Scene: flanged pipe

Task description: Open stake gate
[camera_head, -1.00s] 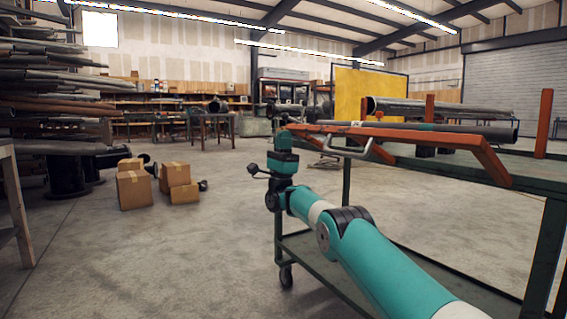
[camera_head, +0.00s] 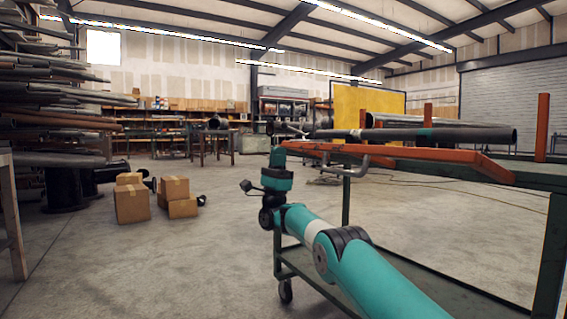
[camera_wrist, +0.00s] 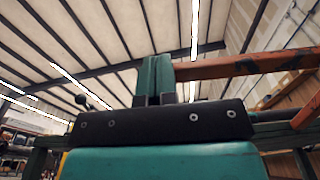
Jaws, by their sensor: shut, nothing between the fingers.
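The stake gate is an orange bar (camera_head: 410,154) along the near side of the green cart, with bent metal handles (camera_head: 350,165) on it. It lies low and close to flat, in front of a dark pipe (camera_head: 465,135). My gripper (camera_head: 278,156) is shut and empty at the gate's left end. In the wrist view, my teal fingers (camera_wrist: 154,76) stand together, and the orange gate (camera_wrist: 245,66) runs right from beside them. I cannot tell whether they touch it.
The green wheeled cart (camera_head: 545,180) stands at right with upright orange stakes (camera_head: 542,128). Cardboard boxes (camera_head: 131,204) sit on the floor at left. A pipe rack (camera_head: 60,110) is at far left. The floor between the boxes and cart is clear.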

